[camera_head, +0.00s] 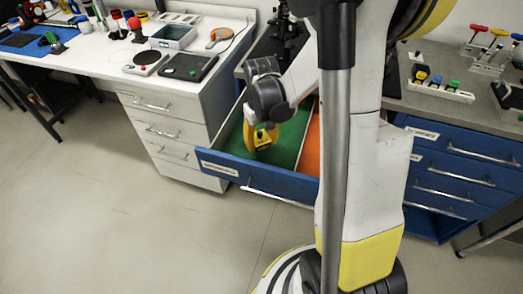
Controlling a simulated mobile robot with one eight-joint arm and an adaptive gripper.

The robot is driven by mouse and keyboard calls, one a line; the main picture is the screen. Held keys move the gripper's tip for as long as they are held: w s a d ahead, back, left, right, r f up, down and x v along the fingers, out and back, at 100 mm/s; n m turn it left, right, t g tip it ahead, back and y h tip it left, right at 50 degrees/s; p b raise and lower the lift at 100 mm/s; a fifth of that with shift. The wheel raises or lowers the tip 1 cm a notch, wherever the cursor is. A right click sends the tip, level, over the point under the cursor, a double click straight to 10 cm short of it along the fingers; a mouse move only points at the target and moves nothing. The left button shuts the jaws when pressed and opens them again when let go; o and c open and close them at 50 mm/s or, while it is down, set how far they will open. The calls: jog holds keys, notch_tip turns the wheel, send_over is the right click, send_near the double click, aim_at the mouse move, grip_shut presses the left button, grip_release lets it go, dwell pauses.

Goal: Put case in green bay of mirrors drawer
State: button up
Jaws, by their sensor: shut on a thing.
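A blue-fronted drawer (226,170) stands open under the bench, with a label at the left of its front. Its floor shows a green bay (287,142) on the left and an orange bay (311,139) on the right, with a thin divider between. My gripper (259,130) points down over the green bay and is shut on a small yellow and black case (263,138). I cannot tell whether the case touches the drawer floor. My own arm and column hide the right part of the drawer.
A white drawer unit (163,130) stands just left of the open drawer. The white bench top (110,50) holds a scale, a black pad and a tray. Closed blue drawers (455,165) are at the right. The floor in front is clear.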

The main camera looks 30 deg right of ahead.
aim_at(261, 154)
jog(key=shift+f+b, duration=0.65)
jog(key=shift+f, duration=0.95)
jog(key=shift+f, duration=0.1)
jog(key=o, duration=1.1)
